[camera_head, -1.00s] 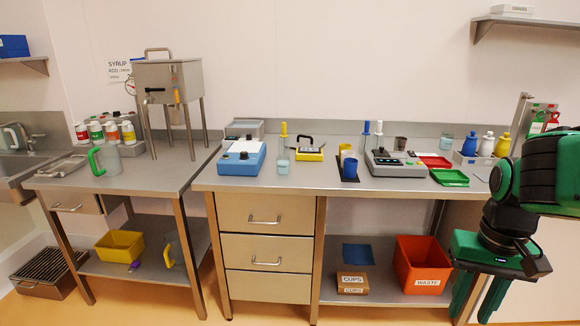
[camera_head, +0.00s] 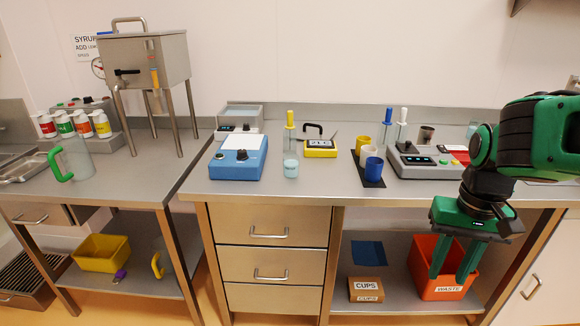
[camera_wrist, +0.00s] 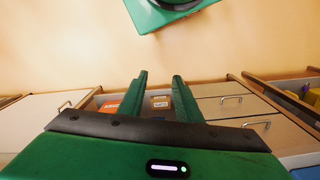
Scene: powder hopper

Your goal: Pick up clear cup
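A pale, see-through cup (camera_head: 291,168) stands upright on the counter, right of the blue device. Another pale cup (camera_head: 472,130) stands at the back right, partly hidden by my arm. I cannot tell which one the task means. A whitish cup (camera_head: 369,152) stands behind a blue cup (camera_head: 374,168) on a dark mat, with a yellow cup (camera_head: 362,145) behind. My gripper (camera_head: 449,279) is open and empty. It points down in front of the counter at the right, below counter height and away from the cups. Its two fingers also show apart in the wrist view (camera_wrist: 160,76).
An orange waste bin (camera_head: 424,289) and a cups box (camera_head: 366,289) sit on the lower shelf behind my gripper. A grey scale (camera_head: 424,168) and a blue device (camera_head: 238,157) stand on the counter (camera_head: 325,186). The counter's front strip is mostly clear.

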